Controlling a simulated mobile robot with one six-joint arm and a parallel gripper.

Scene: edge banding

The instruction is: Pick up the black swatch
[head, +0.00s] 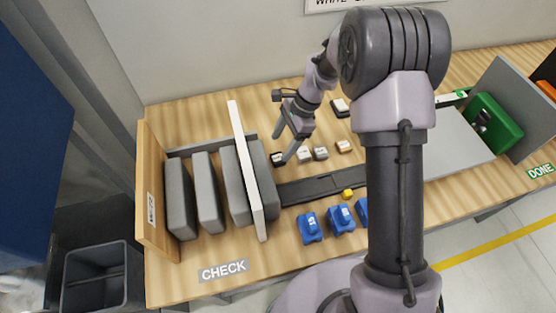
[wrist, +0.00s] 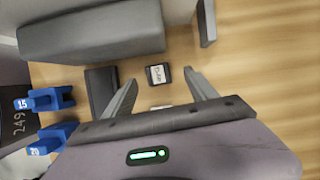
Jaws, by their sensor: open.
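The black swatch (head: 278,158) is a small dark block with a white label on top. It lies on the wooden bench beside the upright panels in the head view. In the wrist view the black swatch (wrist: 158,74) lies between the lines of the two fingertips, with its label facing up. My gripper (head: 281,148) is open, with its fingers reaching down close to the swatch. The gripper also shows in the wrist view (wrist: 162,77) with nothing between its fingers. Whether the fingers touch the swatch cannot be told.
Beige and grey swatches (head: 320,153) lie right of the black one; a dark, light-topped block (head: 340,107) lies farther back. Grey panels and a white board (head: 246,170) stand close on the left. A dark rail (head: 320,188) and blue numbered blocks (head: 310,228) lie nearer the front.

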